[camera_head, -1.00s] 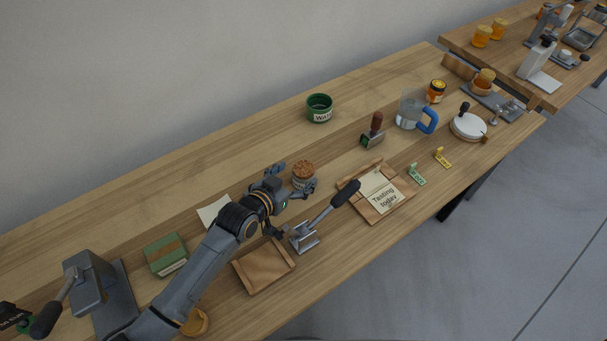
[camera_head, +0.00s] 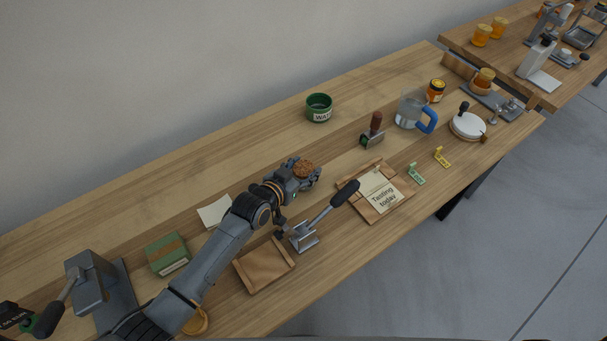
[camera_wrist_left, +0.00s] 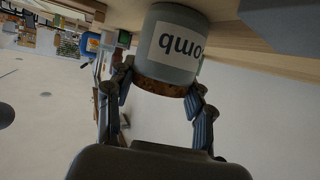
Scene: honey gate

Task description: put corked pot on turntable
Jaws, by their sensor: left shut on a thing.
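The corked pot (camera_head: 304,169) stands mid-table in the head view, with mostly its brown cork showing. In the left wrist view the grey pot (camera_wrist_left: 178,62) appears upside down, with a white label. My left gripper (camera_head: 307,177) is shut on the pot, its fingers on both sides near the cork end. They hide most of the pot's body in the head view, so I cannot tell whether it touches the table. The turntable looks to be the round white disc (camera_head: 468,125) at the right of the table, with nothing on it. My right gripper is not in view.
A lever tool (camera_head: 305,236), a wooden board with a card (camera_head: 384,199) and a stamp (camera_head: 373,135) stand near the gripper. A glass jug (camera_head: 410,108) and small green (camera_head: 416,174) and yellow (camera_head: 442,158) pieces lie toward the disc. A green pot (camera_head: 319,107) stands behind.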

